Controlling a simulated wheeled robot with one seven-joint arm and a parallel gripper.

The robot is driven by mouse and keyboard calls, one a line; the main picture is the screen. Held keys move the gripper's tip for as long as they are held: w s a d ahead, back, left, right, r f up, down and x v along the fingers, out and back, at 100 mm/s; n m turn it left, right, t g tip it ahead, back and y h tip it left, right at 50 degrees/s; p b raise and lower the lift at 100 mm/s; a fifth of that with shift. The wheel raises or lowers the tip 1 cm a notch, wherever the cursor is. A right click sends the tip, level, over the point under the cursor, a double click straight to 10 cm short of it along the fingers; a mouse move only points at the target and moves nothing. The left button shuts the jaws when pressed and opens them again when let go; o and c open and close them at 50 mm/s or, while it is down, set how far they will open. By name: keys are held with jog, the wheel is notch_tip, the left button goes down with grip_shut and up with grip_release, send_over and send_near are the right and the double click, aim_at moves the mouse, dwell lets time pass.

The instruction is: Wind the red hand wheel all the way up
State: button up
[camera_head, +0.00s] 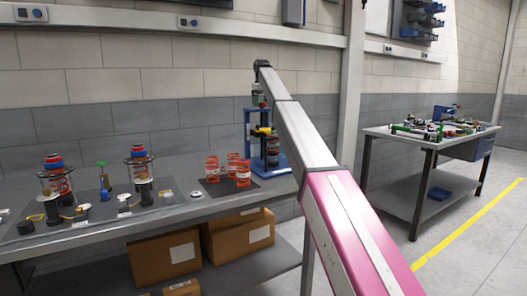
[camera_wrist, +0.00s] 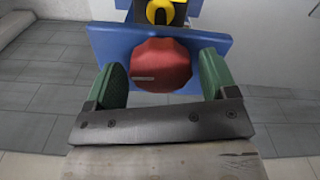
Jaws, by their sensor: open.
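The red hand wheel (camera_wrist: 161,66) is a round, ridged knob on the blue fixture (camera_wrist: 105,42) in the wrist view. A pale mark shows on the wheel's face, at its left side. My gripper (camera_wrist: 162,75) is open, with one green finger on each side of the wheel. A narrow gap seems to show on each side, and I cannot tell whether either finger touches. In the head view the blue fixture (camera_head: 250,135) stands at the right end of the workbench, partly behind my arm. The red wheel cannot be made out there.
Several orange-red parts (camera_head: 212,168) stand on a dark mat just left of the fixture. Two red-topped assemblies (camera_head: 138,155) are farther left on the workbench (camera_head: 120,228). Cardboard boxes (camera_head: 165,255) sit below. A second table (camera_head: 400,135) stands at the right, with clear floor before it.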

jog(key=m, duration=3.4)
jog(key=shift+s+m, duration=0.1)
jog(key=shift+m, duration=0.3)
jog(key=m, duration=0.6)
jog(key=c, duration=0.8)
jog(key=n, duration=0.4)
jog(key=shift+c, duration=0.2)
jog(key=n, duration=0.8)
jog(key=shift+n, duration=0.4)
jog(key=n, duration=0.4)
